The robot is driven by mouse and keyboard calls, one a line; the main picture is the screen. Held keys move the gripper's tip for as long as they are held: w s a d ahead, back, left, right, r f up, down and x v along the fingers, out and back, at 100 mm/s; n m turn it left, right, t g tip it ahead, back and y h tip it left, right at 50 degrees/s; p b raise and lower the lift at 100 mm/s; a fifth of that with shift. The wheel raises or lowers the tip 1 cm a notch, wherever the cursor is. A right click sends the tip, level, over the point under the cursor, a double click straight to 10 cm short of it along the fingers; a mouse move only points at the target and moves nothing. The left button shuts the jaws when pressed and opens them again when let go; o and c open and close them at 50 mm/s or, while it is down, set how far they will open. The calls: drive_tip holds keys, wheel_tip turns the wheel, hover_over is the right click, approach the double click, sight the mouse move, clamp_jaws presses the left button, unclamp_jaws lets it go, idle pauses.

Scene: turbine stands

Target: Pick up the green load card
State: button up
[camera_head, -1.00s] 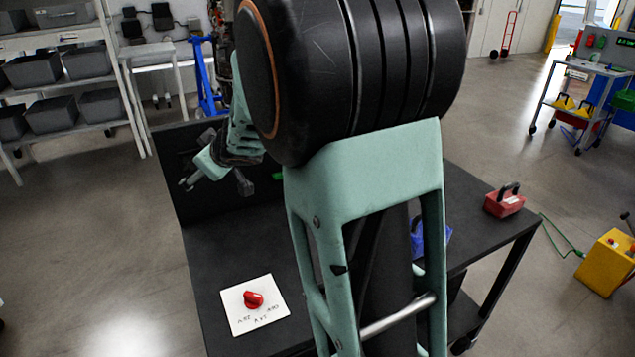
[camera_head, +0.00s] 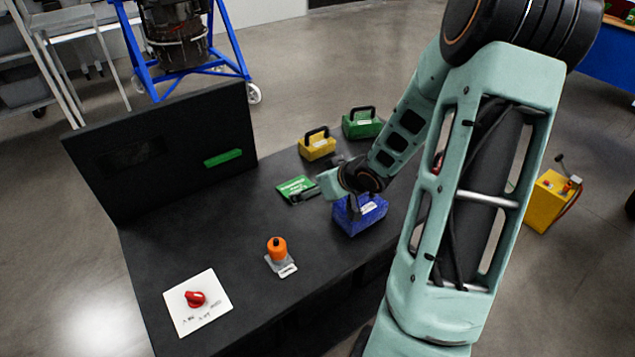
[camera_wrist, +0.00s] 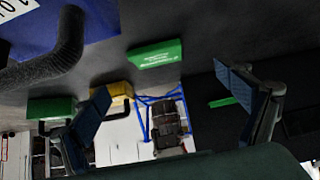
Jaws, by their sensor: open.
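The green load card (camera_head: 297,188) lies flat on the dark bench, with white lettering. In the wrist view the card (camera_wrist: 155,54) shows above the gap between my fingers. My gripper (camera_head: 307,195) is low over the bench, beside the card's near right edge. In the wrist view my gripper (camera_wrist: 165,100) has its two fingers spread wide, with nothing between them. I cannot tell whether a finger touches the card.
A blue lockbox (camera_head: 360,212) stands right by my gripper. Yellow (camera_head: 317,146) and green (camera_head: 362,123) boxes stand behind. A green strip (camera_head: 223,158) is on the upright panel. An orange-topped object (camera_head: 278,252) and a white plate with red knob (camera_head: 197,302) are nearer.

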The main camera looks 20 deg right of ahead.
sight(297, 188)
drive_tip(key=shift+d+f, duration=0.35)
drive_tip(key=shift+d, duration=0.05)
drive_tip(key=b+x, duration=0.2)
drive_tip(key=x, duration=0.2)
drive_tip(key=shift+b+x, duration=0.75)
drive_tip(key=shift+x, duration=2.3)
drive_tip(key=shift+r, duration=0.15)
drive_tip(key=shift+c, duration=0.5)
drive_tip(key=c, duration=1)
